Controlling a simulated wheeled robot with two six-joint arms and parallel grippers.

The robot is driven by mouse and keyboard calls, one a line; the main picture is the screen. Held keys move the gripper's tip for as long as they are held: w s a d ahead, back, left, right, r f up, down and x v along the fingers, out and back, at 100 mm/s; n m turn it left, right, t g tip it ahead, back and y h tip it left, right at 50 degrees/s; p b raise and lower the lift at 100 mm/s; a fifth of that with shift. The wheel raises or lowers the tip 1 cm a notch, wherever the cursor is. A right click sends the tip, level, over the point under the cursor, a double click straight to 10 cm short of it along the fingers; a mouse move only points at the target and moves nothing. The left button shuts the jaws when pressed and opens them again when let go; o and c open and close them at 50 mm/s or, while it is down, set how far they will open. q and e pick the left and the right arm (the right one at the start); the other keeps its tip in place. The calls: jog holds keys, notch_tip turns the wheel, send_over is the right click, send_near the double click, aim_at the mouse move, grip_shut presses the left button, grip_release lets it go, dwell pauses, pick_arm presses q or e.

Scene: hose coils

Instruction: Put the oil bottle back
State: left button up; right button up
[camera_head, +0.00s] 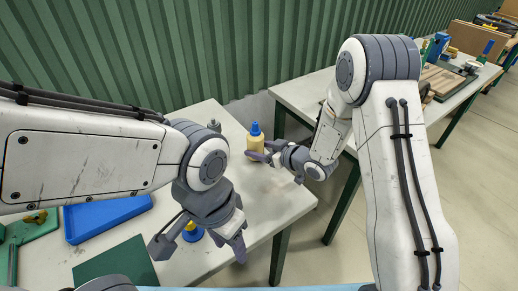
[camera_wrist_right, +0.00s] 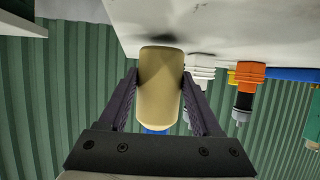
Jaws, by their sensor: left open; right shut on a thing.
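The oil bottle (camera_head: 256,144) has a pale yellow body and a blue cap. It stands upright near the back right part of the near table (camera_head: 285,203). My right gripper (camera_head: 262,157) is shut around its body. The right wrist view, upside down, shows the bottle (camera_wrist_right: 160,88) between both fingers. Its base is close to the table, with a shadow beside it; I cannot tell if it touches. My left gripper (camera_head: 199,249) is open above the table's front part. A small blue and yellow thing (camera_head: 192,232) shows between its fingers, apparently on the table below.
A grey fitting (camera_head: 214,125) stands left of the bottle. A blue tray (camera_head: 105,216) and a dark green mat (camera_head: 117,264) lie at the left. An orange and black fitting (camera_wrist_right: 246,84) shows in the wrist view. A green corrugated wall (camera_head: 200,50) rises behind.

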jog(key=shift+f+b, duration=0.45)
jog(key=shift+f, duration=0.1)
dwell(0.4)
jog(key=o, duration=1)
jog(key=shift+o, duration=0.2)
jog(key=shift+p+v, duration=1.25)
jog(key=shift+v, duration=2.75)
jog(key=shift+s, duration=0.1)
